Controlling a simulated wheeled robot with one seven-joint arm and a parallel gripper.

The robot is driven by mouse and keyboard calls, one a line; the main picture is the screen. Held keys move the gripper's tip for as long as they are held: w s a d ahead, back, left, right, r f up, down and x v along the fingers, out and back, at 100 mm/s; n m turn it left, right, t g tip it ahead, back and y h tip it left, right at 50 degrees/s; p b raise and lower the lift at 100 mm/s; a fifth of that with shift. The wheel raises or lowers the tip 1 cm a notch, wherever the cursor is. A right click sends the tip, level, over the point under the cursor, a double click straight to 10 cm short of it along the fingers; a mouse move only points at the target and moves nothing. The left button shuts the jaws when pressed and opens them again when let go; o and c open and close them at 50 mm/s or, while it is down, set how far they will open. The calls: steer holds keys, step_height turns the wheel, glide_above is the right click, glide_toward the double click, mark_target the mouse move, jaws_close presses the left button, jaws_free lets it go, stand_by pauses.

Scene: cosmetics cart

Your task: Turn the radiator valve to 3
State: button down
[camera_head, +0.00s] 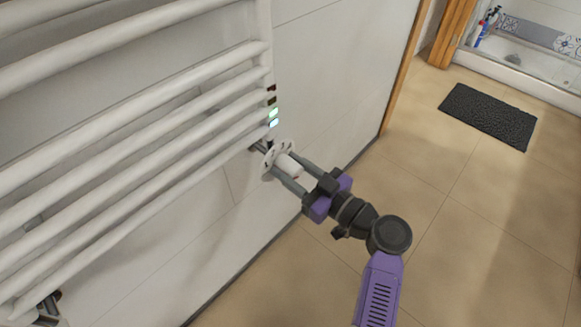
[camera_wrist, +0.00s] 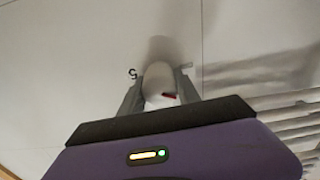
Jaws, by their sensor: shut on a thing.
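The radiator valve (camera_head: 289,165) is a white rounded knob at the lower right corner of the white towel radiator, with a pale numbered dial plate (camera_head: 270,162) behind it. My gripper (camera_head: 291,172) reaches it from the lower right, with one grey finger on each side of the knob, shut on it. In the wrist view the knob (camera_wrist: 160,82) sits between the two fingers (camera_wrist: 160,95). A red mark shows on the knob's lower right side. A digit that looks like a 5 shows left of the knob; another mark at its right is too blurred to read.
The white radiator (camera_head: 130,120) fills the left, its bars close to my gripper. A dark mat (camera_head: 488,116) lies on the tiled floor at the right. The floor around my arm is clear.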

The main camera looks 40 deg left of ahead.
steer(key=m, duration=0.3)
steer(key=shift+m, duration=0.4)
steer(key=m+p, duration=0.1)
steer(key=m, duration=0.3)
steer(key=shift+w+m, duration=0.15)
steer(key=shift+m, duration=0.15)
steer(key=m+p, duration=0.1)
steer(key=m, duration=0.3)
steer(key=shift+f+m+p, duration=0.1)
steer(key=shift+m+p, duration=0.9)
steer(key=shift+m, duration=1.1)
steer(key=c, duration=0.9)
jaws_free()
steer(key=shift+o, duration=0.2)
